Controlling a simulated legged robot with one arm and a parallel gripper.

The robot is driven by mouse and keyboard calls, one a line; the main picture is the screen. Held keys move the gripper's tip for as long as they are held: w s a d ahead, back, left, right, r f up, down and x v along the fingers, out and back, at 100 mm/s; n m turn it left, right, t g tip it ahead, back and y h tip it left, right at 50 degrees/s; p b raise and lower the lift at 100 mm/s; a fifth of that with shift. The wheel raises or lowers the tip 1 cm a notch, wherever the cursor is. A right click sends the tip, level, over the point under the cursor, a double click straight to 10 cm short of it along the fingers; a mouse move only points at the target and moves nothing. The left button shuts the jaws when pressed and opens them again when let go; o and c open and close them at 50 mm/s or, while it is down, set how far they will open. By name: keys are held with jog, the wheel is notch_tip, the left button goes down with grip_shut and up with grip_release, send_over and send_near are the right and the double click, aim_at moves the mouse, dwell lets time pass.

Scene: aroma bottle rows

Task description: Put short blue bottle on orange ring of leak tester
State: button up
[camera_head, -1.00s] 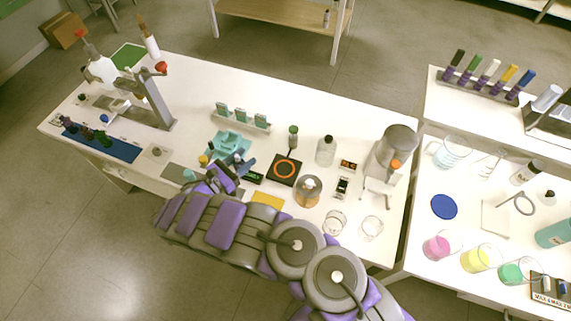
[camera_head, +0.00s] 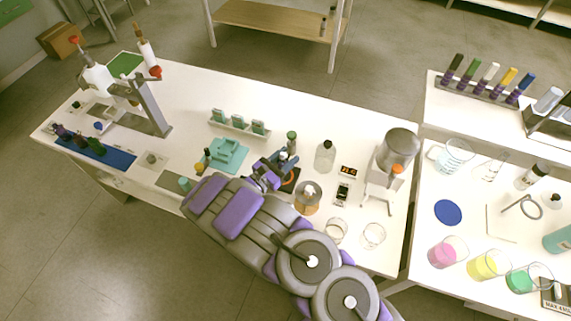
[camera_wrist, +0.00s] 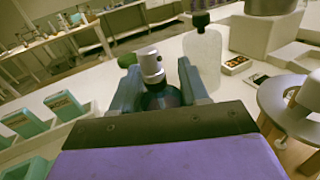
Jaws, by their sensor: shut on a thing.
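My gripper (camera_head: 279,160) is shut on a small bottle. In the wrist view the bottle (camera_wrist: 160,98) has a silver cap (camera_wrist: 151,65) and a dark blue-teal body, upright between my gripper's two fingers (camera_wrist: 160,85).
A teal stand (camera_head: 228,155) is left. Several dark bottles stand on a blue mat (camera_head: 118,153) at far left.

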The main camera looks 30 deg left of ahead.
notch_tip(320, 180, down, 4)
jog(key=shift+a+r+b, duration=0.15)
jog(key=shift+r+b, duration=0.05)
jog(key=shift+b, duration=0.3)
jog(key=shift+r, duration=0.15)
jog(key=o, duration=1.1)
jog(key=shift+s, duration=0.2)
jog(key=p+v, duration=0.3)
jog(key=v, duration=0.8)
jog(key=shift+s+a, duration=0.1)
jog(key=shift+s, duration=0.25)
jog(key=shift+s, duration=0.1)
